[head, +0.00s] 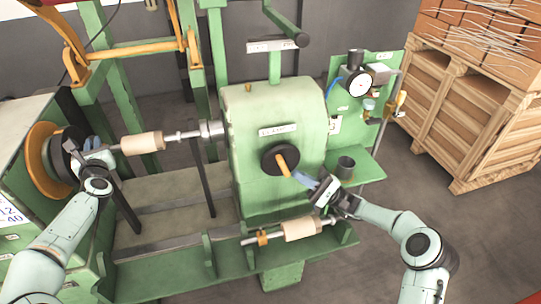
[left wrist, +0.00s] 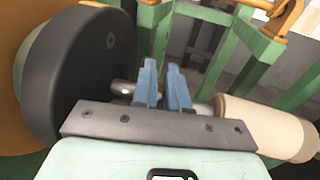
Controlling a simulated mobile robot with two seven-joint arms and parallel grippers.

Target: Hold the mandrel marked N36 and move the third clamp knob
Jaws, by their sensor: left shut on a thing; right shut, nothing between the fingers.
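A mandrel with a pale wooden sleeve (head: 142,143) and a metal shaft runs from a black disc (head: 66,155) to the green machine's spindle (head: 212,130). My left gripper (head: 93,144) is shut on its shaft between disc and sleeve; the left wrist view shows the blue fingers (left wrist: 164,88) at the shaft and the sleeve (left wrist: 262,125) to their right. No N36 mark is legible. A black round knob (head: 278,160) with an orange handle (head: 284,165) is on the machine's front. My right gripper (head: 308,184) is shut and empty just below right of this handle. I cannot tell which knob is third.
A second pale sleeve on a rod (head: 302,229) lies along the machine's front ledge. A dark cup (head: 346,167) stands on a green shelf beside my right gripper, below a gauge (head: 360,84). A wooden crate (head: 470,115) stands at right. Open floor lies at front right.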

